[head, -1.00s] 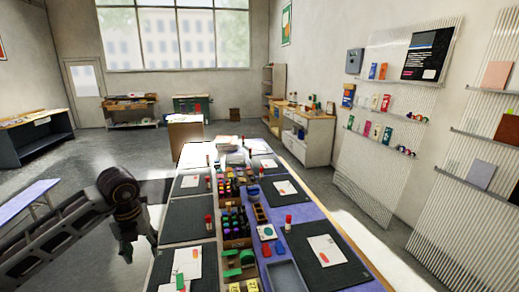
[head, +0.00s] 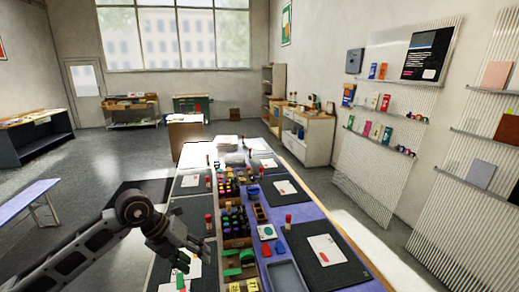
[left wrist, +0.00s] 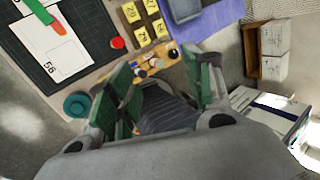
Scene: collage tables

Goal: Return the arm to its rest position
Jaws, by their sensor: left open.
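My left gripper (head: 187,262) reaches in from the left over the near left part of the collage table (head: 280,215). Its jaws are open in the left wrist view (left wrist: 160,80), with green-padded fingers spread apart and nothing seen held between them. In the head view the gripper partly covers a white card on the near left dark mat. The left wrist view shows a white card (left wrist: 50,45) with an orange shape and a green stick on it, to one side of the fingers. My right gripper is not in view.
A wooden organiser with bottles (head: 234,225) and a grey tray (head: 285,276) lie near the table's middle. Red-capped sticks stand beside the mats. A blue bench (head: 30,190) stands at the left, with open floor between it and the table.

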